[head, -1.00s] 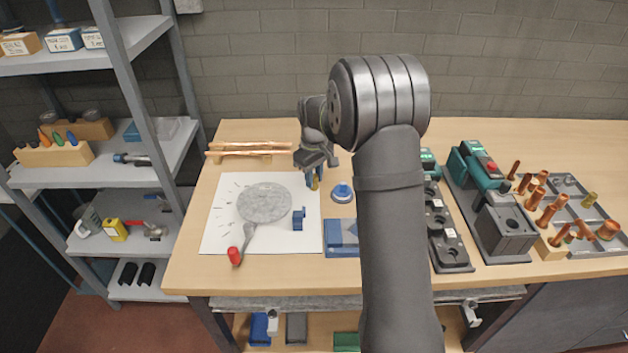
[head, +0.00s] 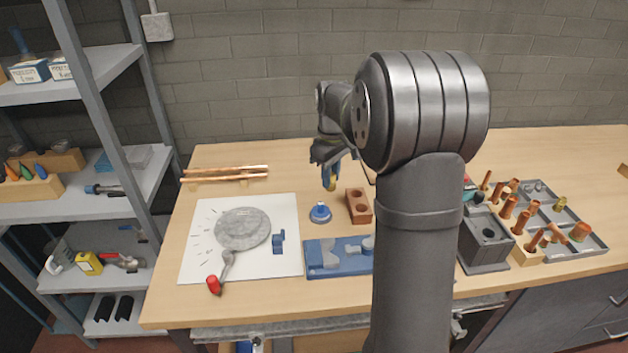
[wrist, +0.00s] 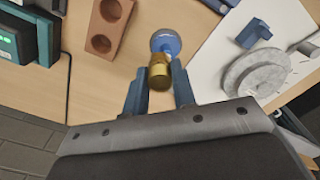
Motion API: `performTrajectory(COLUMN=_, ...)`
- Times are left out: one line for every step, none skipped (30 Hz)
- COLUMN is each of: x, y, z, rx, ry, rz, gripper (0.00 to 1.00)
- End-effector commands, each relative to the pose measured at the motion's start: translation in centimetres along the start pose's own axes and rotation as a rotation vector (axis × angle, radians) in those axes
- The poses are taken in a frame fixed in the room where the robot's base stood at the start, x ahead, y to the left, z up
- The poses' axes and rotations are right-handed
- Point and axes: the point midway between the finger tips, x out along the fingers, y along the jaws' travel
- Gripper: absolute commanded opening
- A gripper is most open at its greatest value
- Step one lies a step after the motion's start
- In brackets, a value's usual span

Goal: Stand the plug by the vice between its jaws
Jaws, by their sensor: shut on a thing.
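A brass plug (wrist: 159,74) is held between the two blue fingers of my gripper (wrist: 160,88), clear of the bench. In the head view my gripper (head: 330,176) and the plug (head: 331,185) are small, above the back of the bench, behind the round blue piece. The vice (head: 318,268) is a flat blue base with grey jaw parts, in front of my gripper; my arm hides its right end. The vice is not clearly visible in the wrist view.
A round blue piece (head: 320,213) stands between my gripper and the vice. A brown block with two holes (head: 358,206) is right of it. A white sheet (head: 200,235) with a grey disc (head: 243,228) lies left. Copper tubes (head: 228,172) lie at the back left.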

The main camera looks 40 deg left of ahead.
Motion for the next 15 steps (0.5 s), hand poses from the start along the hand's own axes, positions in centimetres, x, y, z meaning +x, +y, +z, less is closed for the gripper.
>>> performTrajectory(x=-0.23, y=0.14, z=0.34, rx=0.001, ry=0.0, rz=0.0, gripper=0.0)
performTrajectory(x=-0.3, y=0.19, z=0.47, rx=0.0, ry=0.0, rz=0.0, gripper=0.0)
performTrajectory(x=-0.36, y=0.24, z=0.6, rx=0.0, ry=0.0, rz=0.0, gripper=0.0)
performTrajectory(x=-0.4, y=0.27, z=0.66, rx=0.0, ry=0.0, rz=0.0, gripper=0.0)
performTrajectory(x=-0.42, y=0.29, z=0.7, rx=-0.001, ry=0.0, rz=-0.001, gripper=0.0)
performTrajectory(x=-0.43, y=0.3, z=0.73, rx=-0.001, ry=0.0, rz=-0.001, gripper=0.0)
performTrajectory(x=-0.43, y=0.3, z=0.73, rx=-0.001, ry=0.0, rz=-0.001, gripper=0.0)
performTrajectory(x=-0.43, y=0.3, z=0.73, rx=-0.001, ry=0.0, rz=-0.001, gripper=0.0)
performTrajectory(x=-0.43, y=0.3, z=0.72, rx=-0.001, ry=0.0, rz=0.0, gripper=0.0)
performTrajectory(x=-0.43, y=0.3, z=0.71, rx=-0.001, ry=0.0, rz=0.0, gripper=0.0)
performTrajectory(x=-0.43, y=0.3, z=0.71, rx=-0.001, ry=0.0, rz=0.0, gripper=0.0)
performTrajectory(x=-0.43, y=0.29, z=0.7, rx=-0.001, ry=0.0, rz=0.0, gripper=0.0)
performTrajectory(x=-0.43, y=0.28, z=0.7, rx=-0.001, ry=0.0, rz=0.0, gripper=0.0)
performTrajectory(x=-0.46, y=0.25, z=0.73, rx=-0.001, ry=0.0, rz=0.0, gripper=0.0)
performTrajectory(x=-0.53, y=0.13, z=0.82, rx=-0.001, ry=0.0, rz=0.0, gripper=0.0)
